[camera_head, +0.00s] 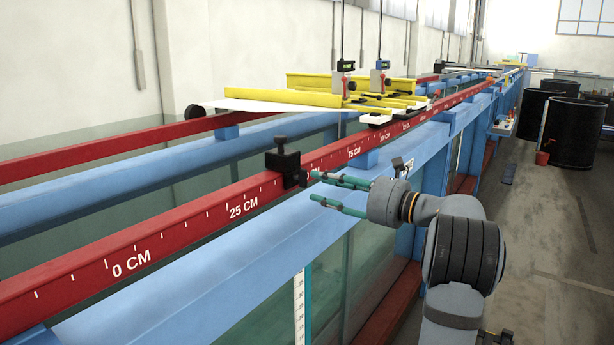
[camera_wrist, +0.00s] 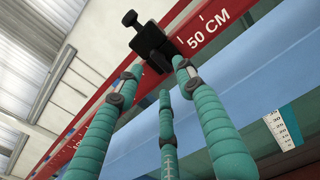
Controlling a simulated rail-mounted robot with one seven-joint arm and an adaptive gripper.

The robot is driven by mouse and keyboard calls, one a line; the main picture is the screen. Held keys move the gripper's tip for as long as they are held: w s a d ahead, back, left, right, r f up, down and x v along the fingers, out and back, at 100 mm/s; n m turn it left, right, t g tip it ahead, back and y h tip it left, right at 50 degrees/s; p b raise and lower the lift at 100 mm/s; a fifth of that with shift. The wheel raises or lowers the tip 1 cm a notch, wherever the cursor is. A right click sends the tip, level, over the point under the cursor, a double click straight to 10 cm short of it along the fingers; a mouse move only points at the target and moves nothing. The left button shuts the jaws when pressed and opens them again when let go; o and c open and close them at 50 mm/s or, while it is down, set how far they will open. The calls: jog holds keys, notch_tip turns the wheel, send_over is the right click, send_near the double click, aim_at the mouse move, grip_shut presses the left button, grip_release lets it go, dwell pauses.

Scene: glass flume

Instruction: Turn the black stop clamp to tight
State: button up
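The black stop clamp (camera_head: 284,163) sits on the red rail (camera_head: 216,209) between the 25 CM and 75 CM marks. A black knob stands on its top, and a smaller dark part faces my gripper. In the wrist view the clamp (camera_wrist: 150,41) is at the upper middle, left of the 50 CM mark. My gripper (camera_head: 314,187) has teal fingers pointing at the clamp from the right. They are spread and empty, just short of its near side. In the wrist view the three fingertips (camera_wrist: 158,75) lie below the clamp. I cannot tell whether any touches it.
A blue beam (camera_head: 237,250) runs along the flume below the rail. A yellow carriage (camera_head: 340,95) with gauges stands farther along the rails. Black tanks (camera_head: 572,133) stand on the floor at right. A measuring scale (camera_head: 299,308) is on the glass side.

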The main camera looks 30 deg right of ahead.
aim_at(305, 181)
jog(key=p+x, duration=0.1)
jog(key=x, duration=0.4)
jog(key=shift+p, duration=0.35)
jog(key=c, duration=0.4)
grip_shut()
